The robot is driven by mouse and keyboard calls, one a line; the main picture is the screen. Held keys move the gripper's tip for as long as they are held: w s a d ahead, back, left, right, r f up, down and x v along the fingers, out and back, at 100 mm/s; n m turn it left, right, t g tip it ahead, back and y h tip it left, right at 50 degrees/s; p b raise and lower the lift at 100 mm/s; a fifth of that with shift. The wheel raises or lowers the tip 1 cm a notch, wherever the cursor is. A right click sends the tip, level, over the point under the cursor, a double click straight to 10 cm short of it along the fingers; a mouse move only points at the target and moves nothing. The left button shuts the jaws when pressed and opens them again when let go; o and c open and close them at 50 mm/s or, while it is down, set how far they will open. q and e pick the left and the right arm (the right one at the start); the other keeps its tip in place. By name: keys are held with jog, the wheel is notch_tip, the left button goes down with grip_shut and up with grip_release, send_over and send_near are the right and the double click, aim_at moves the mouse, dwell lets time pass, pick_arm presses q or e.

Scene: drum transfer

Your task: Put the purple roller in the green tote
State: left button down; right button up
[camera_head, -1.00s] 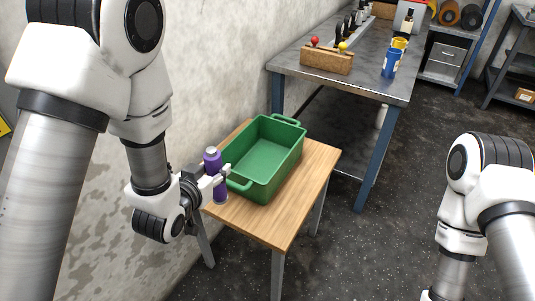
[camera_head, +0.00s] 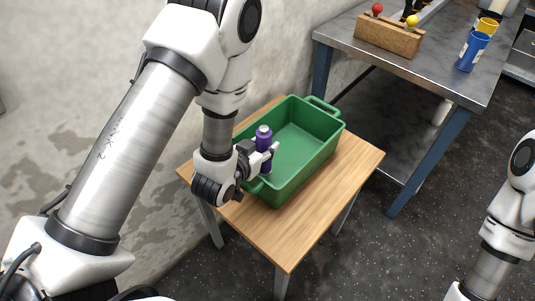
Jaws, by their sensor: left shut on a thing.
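The purple roller (camera_head: 264,138) stands upright with a pale cap on top. My left gripper (camera_head: 268,152) is shut on it around its middle. The roller shows over the near left end of the green tote (camera_head: 312,172), close to the rim and the near handle. I cannot tell exactly how high it is above the tote's floor. The tote stands open on a small wooden table, and the visible part of its inside is empty. My right arm shows at the right edge, but its gripper is outside the view.
The wooden table (camera_head: 322,215) has bare room in front and right of the tote. Behind it, a grey metal workbench (camera_head: 432,75) carries a wooden block (camera_head: 389,38) with red and yellow knobs, plus blue and yellow cups (camera_head: 472,52). A concrete wall runs along the left.

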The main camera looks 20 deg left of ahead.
pick_arm(q)
notch_tip(320, 180, down, 3)
jog(key=shift+f, duration=0.15)
jog(key=shift+f, duration=0.1)
jog(key=c, duration=0.7)
grip_release()
